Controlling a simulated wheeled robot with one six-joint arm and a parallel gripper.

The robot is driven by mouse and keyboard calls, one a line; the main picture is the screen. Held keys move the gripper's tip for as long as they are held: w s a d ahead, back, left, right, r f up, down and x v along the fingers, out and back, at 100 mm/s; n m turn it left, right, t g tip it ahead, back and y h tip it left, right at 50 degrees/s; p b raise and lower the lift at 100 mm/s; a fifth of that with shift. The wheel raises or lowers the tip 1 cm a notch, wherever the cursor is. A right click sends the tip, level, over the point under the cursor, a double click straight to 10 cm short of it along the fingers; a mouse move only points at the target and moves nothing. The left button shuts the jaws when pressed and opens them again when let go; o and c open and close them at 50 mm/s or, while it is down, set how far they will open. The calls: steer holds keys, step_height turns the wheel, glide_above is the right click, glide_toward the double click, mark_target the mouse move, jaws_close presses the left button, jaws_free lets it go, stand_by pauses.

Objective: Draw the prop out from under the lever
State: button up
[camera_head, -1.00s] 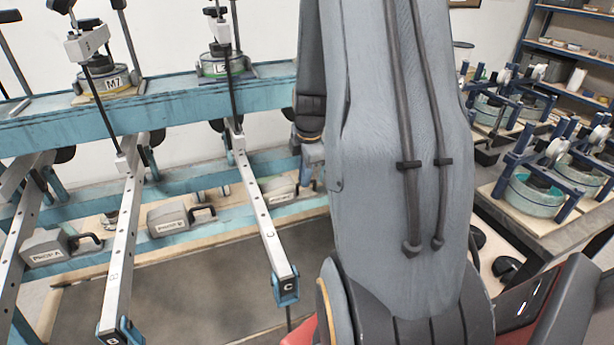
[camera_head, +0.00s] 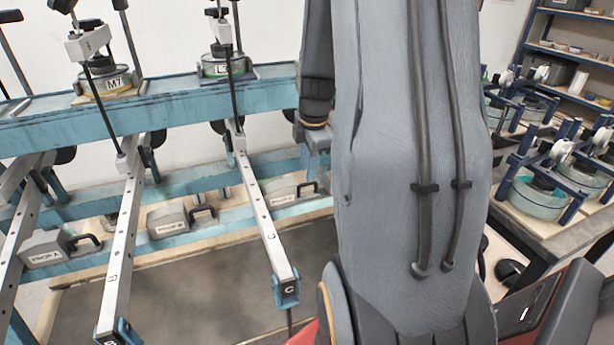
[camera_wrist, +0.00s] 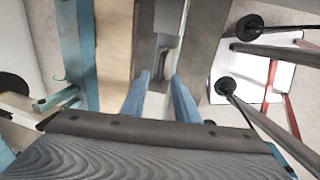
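Three grey props with dark handles stand on the lower blue rail in the head view: PROP A (camera_head: 45,248), PROP B (camera_head: 168,220), and a third (camera_head: 280,192), its label hard to read, near lever C. Lever B (camera_head: 125,235) and lever C (camera_head: 262,215) are long pale perforated bars reaching forward from the frame. In the wrist view, my gripper (camera_wrist: 161,76) is open, its two blue fingers apart. A grey block with a handle-like part (camera_wrist: 164,52) shows beyond and between the fingertips; contact cannot be told. In the head view, my wrist is above and right of the third prop.
The blue frame's upper beam (camera_head: 170,104) carries round weights, including M7 (camera_head: 108,82). Thin dark rods hang down to the levers. A bench (camera_head: 555,228) with blue-framed devices and shelves (camera_head: 580,62) stand at the right. The dark floor panel (camera_head: 190,285) before the rail is bare.

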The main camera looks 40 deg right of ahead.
steer(key=shift+s+a+r, duration=0.1)
steer(key=shift+s+r, duration=0.1)
steer(key=shift+r, duration=0.7)
steer(key=shift+s+r, duration=0.15)
steer(key=shift+r, duration=0.75)
